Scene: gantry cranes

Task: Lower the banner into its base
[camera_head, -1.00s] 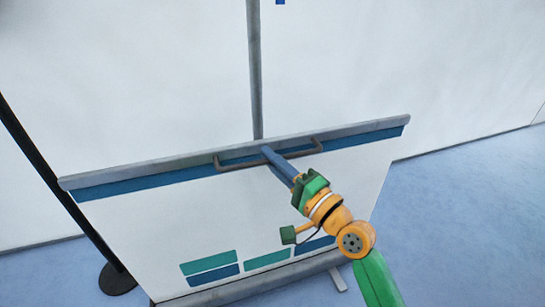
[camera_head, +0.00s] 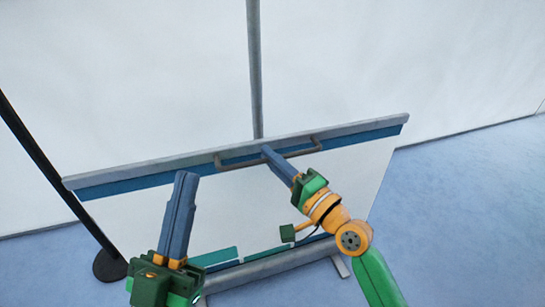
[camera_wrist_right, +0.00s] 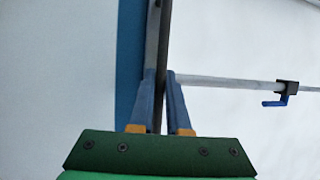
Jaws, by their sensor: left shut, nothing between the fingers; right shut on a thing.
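The banner (camera_head: 330,165) is a white sheet with a blue band under a grey top rail (camera_head: 170,164). A dark handle (camera_head: 232,166) is on the rail. My right gripper (camera_head: 268,152) is shut on the handle near its middle; the right wrist view shows its fingers on both sides of the bar (camera_wrist_right: 162,60). The grey base (camera_head: 275,268) lies on the floor at the banner's lower edge. My left gripper (camera_head: 186,175) is shut and empty, in front of the banner's left part, and hides some of it.
A grey pole (camera_head: 254,70) stands behind the banner, with a blue lever clamp (camera_wrist_right: 275,102) on it in the right wrist view. A black post (camera_head: 50,165) with a round foot stands at the left. Blue floor (camera_head: 460,210) is clear at the right.

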